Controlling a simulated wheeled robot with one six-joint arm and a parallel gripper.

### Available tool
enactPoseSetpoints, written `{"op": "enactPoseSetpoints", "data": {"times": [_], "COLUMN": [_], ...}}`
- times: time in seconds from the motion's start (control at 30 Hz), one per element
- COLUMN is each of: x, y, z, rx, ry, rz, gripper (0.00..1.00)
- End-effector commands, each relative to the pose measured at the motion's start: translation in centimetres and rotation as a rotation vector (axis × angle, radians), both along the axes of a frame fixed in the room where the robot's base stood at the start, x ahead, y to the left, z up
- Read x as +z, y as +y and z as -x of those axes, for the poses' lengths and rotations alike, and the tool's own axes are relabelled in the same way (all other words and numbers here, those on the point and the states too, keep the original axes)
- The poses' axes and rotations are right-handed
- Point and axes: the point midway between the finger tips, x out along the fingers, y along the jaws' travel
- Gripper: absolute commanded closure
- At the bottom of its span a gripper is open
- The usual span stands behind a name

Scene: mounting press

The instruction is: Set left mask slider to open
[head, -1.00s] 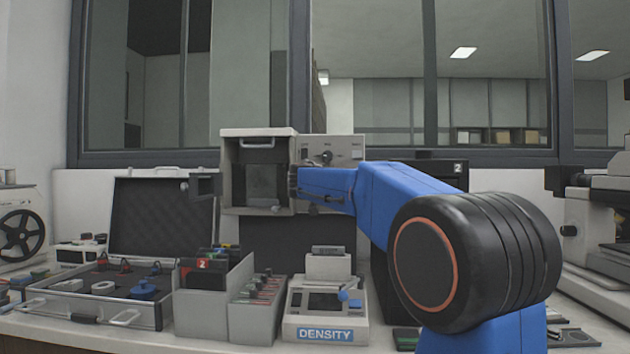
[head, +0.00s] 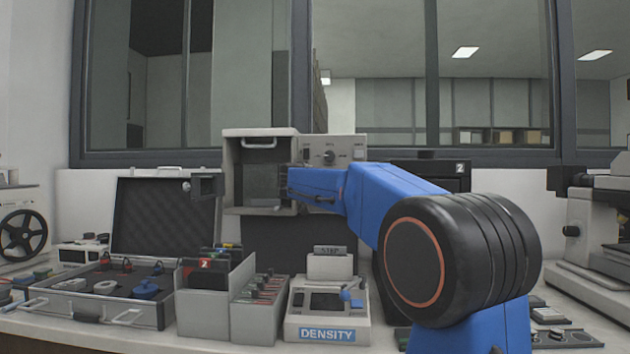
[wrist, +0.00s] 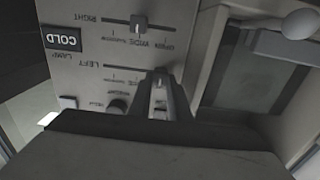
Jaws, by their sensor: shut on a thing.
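In the wrist view, the press panel (wrist: 80,85) shows upside-down lettering, with a RIGHT slider track above and a LEFT slider track below. The left mask slider (wrist: 161,72) is between my fingertips, on the right part of its track. My gripper (wrist: 160,84) is shut on its knob. The fingers hide the knob's lower part and some printed labels, so its exact mark cannot be read. The right slider knob (wrist: 138,24) stands at the WIDE mark. In the head view, my blue arm reaches to the press (head: 230,137); the sliders are hidden there.
A dark window-like recess (wrist: 250,75) and a round pale knob (wrist: 299,23) lie right of the panel in the wrist view. Below the press stand a DENSITY unit (head: 327,334), a grey card rack (head: 255,322) and an open case (head: 95,310).

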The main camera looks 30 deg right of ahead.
Motion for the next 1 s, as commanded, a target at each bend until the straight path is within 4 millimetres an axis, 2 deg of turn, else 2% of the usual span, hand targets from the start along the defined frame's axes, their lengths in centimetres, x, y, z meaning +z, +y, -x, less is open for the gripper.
{"op": "enactPoseSetpoints", "data": {"times": [0.3,0.33,0.4,0.77,1.0], "x": [0.0,0.0,0.0,0.0,0.0], "y": [0.5,0.5,0.5,0.3,-1.6], "z": [-0.3,-0.3,-0.3,-0.2,1.1], "rx": [0.003,0.003,0.003,0.002,-0.001], "ry": [-0.001,-0.001,0.000,0.000,0.001], "rz": [0.001,0.001,0.000,0.000,0.001], "gripper": [1.00,0.76,0.64,0.64,0.64]}}
